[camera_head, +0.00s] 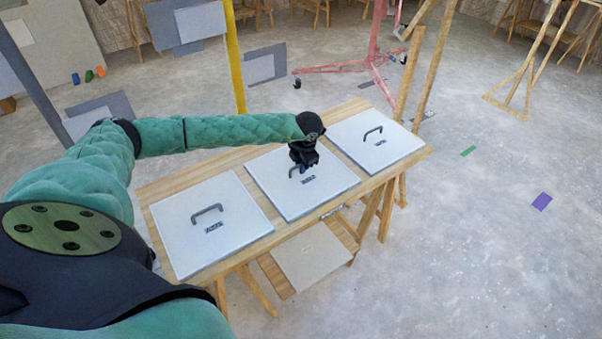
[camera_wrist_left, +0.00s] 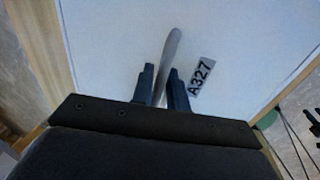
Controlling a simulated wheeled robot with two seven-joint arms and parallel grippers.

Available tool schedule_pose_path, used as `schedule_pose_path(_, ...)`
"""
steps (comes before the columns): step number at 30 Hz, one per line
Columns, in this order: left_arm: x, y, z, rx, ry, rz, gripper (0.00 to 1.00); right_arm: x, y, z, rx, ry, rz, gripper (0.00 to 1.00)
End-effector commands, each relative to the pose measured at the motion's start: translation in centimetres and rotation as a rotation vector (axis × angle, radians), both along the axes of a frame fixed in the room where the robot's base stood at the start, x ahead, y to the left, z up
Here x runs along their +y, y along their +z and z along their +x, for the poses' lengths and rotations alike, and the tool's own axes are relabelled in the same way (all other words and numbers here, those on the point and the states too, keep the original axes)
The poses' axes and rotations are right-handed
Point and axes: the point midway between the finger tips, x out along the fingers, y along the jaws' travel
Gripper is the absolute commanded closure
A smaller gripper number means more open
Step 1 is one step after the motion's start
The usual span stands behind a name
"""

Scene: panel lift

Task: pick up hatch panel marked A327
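The hatch panel marked A327 (camera_head: 325,201) is the middle of 3 white square panels lying flat on the wooden table. Its label A327 (camera_wrist_left: 201,77) reads clearly in the left wrist view. Its grey handle (camera_wrist_left: 172,52) lies between the fingers of my left gripper (camera_wrist_left: 163,82); a gap shows beside the fingers, so they look open around it. In the head view my left gripper (camera_head: 303,165) is right above this panel and hides part of the handle. My right gripper is in neither view.
Similar panels with handles lie on the table to the left (camera_head: 205,240) and right (camera_head: 375,152); their labels are too small to read. A pale board (camera_head: 312,258) rests on a lower shelf of the wooden table (camera_head: 160,187). Floor to the right is mostly clear.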

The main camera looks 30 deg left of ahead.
Motion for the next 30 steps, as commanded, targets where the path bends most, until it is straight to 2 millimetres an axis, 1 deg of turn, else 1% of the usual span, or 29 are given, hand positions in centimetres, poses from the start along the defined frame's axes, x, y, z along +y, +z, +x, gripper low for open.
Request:
schedule_pose_path(2,-0.01,0.01,0.0,0.0,0.0,0.0,0.87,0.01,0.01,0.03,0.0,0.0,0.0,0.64)
schedule_pose_path(3,-0.01,0.01,0.0,0.0,0.0,0.0,0.94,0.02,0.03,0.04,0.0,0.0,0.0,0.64)
schedule_pose_path(4,-0.02,0.02,0.0,0.0,0.0,0.0,1.0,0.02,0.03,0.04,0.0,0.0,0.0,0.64)
schedule_pose_path(30,-0.01,0.11,0.03,-0.001,0.0,0.0,1.0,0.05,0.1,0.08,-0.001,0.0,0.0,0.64)
